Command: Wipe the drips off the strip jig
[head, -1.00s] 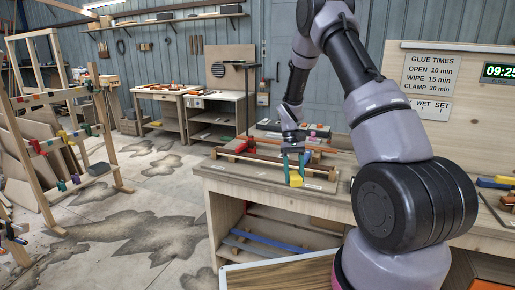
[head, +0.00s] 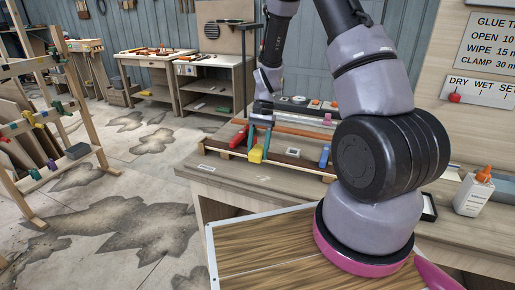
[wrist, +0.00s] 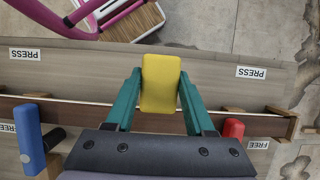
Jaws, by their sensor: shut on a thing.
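My gripper (wrist: 160,95) has teal fingers shut on a yellow block (wrist: 161,82), which also shows in the head view (head: 256,155). The strip jig lies on the bench; in the wrist view its long dark strip (wrist: 85,112) runs across beneath the block. Whether the block touches it, I cannot tell. A blue clamp (wrist: 29,138) is to the left in the wrist view and a red clamp (wrist: 232,129) to the right. PRESS labels (wrist: 259,72) and FREE labels (wrist: 258,144) lie on either side of the strip. I cannot make out any drips.
The wooden bench (head: 232,176) carries a white glue bottle (head: 474,192) with an orange cap at right. A timber rack (head: 52,130) stands on the left over stained floor. Two worktables stand at the back. The floor left of the bench is open.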

